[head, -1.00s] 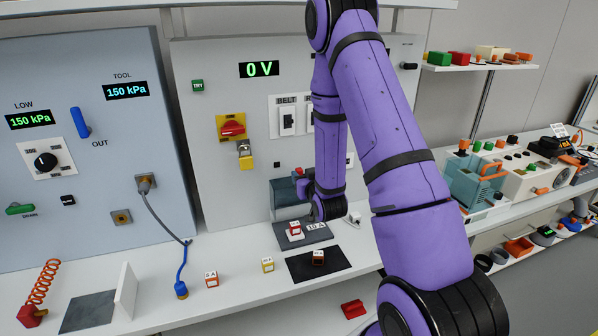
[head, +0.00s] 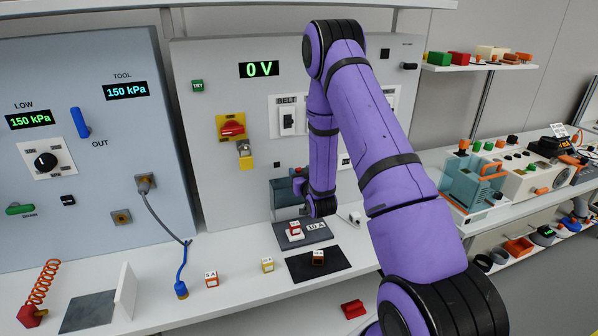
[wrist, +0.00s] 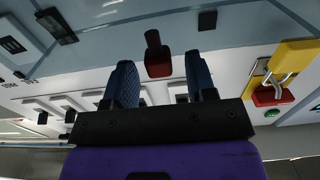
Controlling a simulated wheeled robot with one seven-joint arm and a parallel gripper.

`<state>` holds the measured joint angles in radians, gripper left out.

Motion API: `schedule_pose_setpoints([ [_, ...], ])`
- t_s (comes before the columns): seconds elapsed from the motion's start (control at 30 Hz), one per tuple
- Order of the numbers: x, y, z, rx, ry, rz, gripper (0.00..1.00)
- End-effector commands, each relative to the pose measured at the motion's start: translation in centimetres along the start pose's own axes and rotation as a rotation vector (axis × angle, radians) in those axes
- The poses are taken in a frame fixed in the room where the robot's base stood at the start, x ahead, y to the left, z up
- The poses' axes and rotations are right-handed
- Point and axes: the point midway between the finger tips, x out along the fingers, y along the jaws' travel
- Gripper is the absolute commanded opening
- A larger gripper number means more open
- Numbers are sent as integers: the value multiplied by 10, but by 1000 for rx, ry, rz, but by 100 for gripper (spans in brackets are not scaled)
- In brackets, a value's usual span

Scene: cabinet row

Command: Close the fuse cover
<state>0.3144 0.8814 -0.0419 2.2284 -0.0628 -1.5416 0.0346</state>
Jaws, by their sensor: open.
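The fuse cover (head: 284,193) looks like a dark teal, see-through panel low on the grey cabinet, partly hidden by my arm. It seems to stand raised above the dark 10 A plate, but its exact angle is hard to tell. My gripper (head: 299,183) is beside its right part, mostly hidden by my wrist. In the wrist view my gripper (wrist: 162,75) shows two blue fingers apart, with nothing clearly held. A dark red piece (wrist: 157,55) shows beyond and between the fingertips; I cannot tell whether they touch it. A blue-grey, see-through surface fills the top of that view.
A red-and-white block (head: 295,229) sits on the plate labelled 10 A (head: 316,226). A black mat (head: 305,268) with a small block lies in front. Red and yellow blocks stand left on the bench. A padlocked yellow switch (head: 232,128) is on the cabinet.

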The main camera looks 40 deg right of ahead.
Motion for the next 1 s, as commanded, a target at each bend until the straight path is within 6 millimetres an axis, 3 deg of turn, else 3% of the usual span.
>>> schedule_pose_setpoints([
  [0.2,16,0,0,0,-1,0,51],
  [0.5,18,0,0,0,-1,0,51],
  [0.73,18,0,0,0,-1,0,0],
  [1.0,22,-1,0,0,10,0,0],
])
